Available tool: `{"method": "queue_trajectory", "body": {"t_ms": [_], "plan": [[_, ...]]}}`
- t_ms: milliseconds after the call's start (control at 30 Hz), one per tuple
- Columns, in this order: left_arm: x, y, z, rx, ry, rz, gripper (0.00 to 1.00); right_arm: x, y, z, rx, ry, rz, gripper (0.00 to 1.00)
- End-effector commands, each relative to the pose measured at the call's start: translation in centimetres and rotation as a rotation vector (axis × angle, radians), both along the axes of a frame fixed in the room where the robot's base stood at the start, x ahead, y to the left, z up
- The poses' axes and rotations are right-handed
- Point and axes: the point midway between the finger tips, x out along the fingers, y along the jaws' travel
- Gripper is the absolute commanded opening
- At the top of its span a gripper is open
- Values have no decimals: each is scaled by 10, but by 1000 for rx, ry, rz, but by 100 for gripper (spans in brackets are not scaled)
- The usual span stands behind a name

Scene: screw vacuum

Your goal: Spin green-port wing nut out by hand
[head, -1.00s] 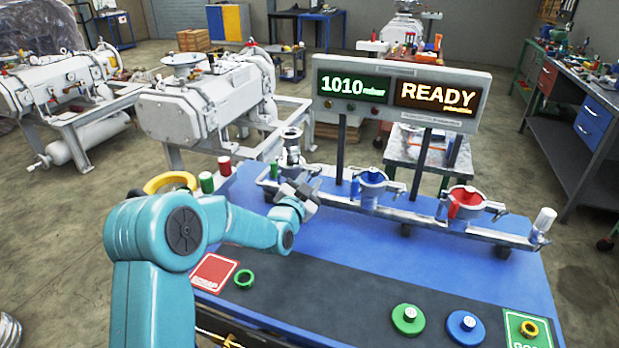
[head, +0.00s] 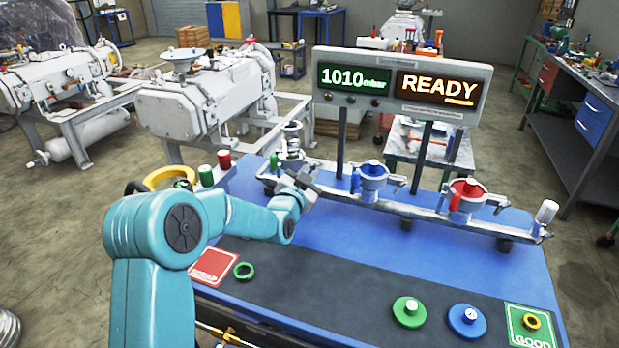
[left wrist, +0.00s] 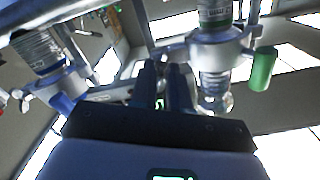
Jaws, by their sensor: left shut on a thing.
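The green port (head: 291,142) is the bare metal port at the left end of the pipe manifold (head: 400,207). In the left wrist view, its metal body (left wrist: 213,50) is at upper right, with a green handle (left wrist: 263,69) beside it. My left gripper (head: 305,182) is just in front of and below this port. In the left wrist view, the left gripper (left wrist: 164,70) has its two dark fingers close together, pointing at the clamp area beside the port. It is shut on the wing nut, which the fingers hide. My right gripper is not in view.
The blue port (head: 373,175) and red port (head: 466,195) stand further right on the manifold. Green (head: 409,311) and blue (head: 467,320) discs lie at the front. The dark front strip is otherwise mostly clear.

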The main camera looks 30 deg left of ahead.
Motion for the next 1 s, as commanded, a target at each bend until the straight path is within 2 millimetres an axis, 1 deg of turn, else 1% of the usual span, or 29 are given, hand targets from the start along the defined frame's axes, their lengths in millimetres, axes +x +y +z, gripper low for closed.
{"method": "queue_trajectory", "body": {"t_ms": [33,100,233,367,600,1000], "plan": [[0,0,-4,-27,-12,0,0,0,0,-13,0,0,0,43],[0,0,-5,-76,-24,1,0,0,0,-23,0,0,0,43],[0,1,-5,-160,-44,0,0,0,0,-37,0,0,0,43],[0,1,-6,-267,-71,-1,0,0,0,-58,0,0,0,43],[-1,2,-5,-490,-126,-1,0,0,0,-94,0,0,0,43],[-1,4,-4,-861,-215,-2,0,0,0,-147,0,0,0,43]]}}
